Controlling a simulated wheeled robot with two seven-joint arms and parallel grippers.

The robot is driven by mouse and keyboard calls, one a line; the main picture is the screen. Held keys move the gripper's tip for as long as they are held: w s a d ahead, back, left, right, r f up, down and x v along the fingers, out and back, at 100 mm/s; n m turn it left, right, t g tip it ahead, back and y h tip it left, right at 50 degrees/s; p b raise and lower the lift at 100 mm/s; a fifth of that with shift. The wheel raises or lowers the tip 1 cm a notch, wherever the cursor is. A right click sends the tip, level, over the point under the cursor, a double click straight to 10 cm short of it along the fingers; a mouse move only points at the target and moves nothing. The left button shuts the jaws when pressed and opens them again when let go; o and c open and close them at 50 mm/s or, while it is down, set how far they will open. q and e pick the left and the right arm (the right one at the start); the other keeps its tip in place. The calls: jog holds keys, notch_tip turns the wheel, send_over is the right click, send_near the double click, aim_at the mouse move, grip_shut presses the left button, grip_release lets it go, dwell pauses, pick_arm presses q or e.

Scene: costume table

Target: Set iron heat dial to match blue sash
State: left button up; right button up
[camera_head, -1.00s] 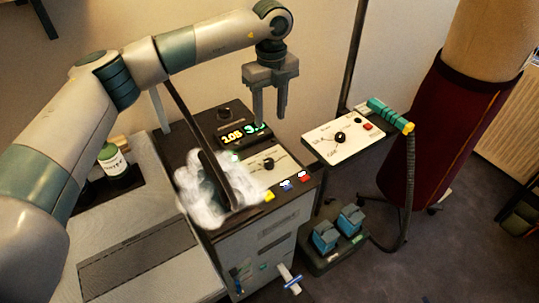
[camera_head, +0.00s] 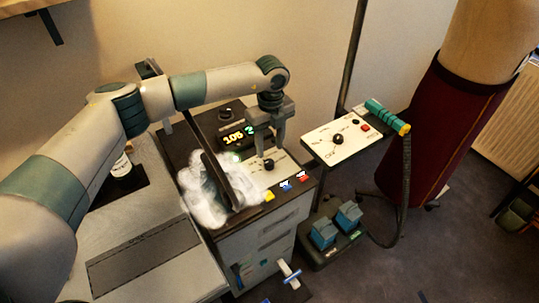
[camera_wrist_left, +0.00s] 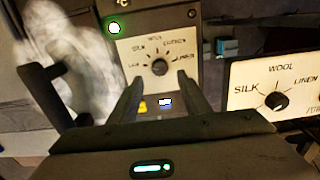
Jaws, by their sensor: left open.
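The iron heat dial (camera_head: 268,165) is a black knob on a pale panel of the ironing station. In the left wrist view the dial (camera_wrist_left: 160,67) has labels around it, with silk, wool and linen readable; its pointer setting is hard to tell. My left gripper (camera_head: 270,150) is open, pointing down just above the dial. In the left wrist view its fingers (camera_wrist_left: 158,77) stand either side of the dial's lower edge, apparently not gripping it. A lit display (camera_head: 234,138) behind the dial seems to read 105. I cannot identify a blue sash. My right gripper is out of view.
White steam (camera_head: 205,192) surrounds a dark upright bar left of the dial. A second dial panel (camera_head: 355,142) with a teal-handled hose stands to the right. Blue pedals (camera_head: 323,233) sit below. A dress form with a maroon skirt (camera_head: 430,125) stands at far right.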

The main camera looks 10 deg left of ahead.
aim_at(269, 162)
pick_arm(q)
notch_tip(269, 162, down, 7)
jog(key=shift+r+p, duration=0.15)
jog(key=shift+p, duration=0.75)
jog(key=c, duration=1)
jog(key=shift+c, duration=0.2)
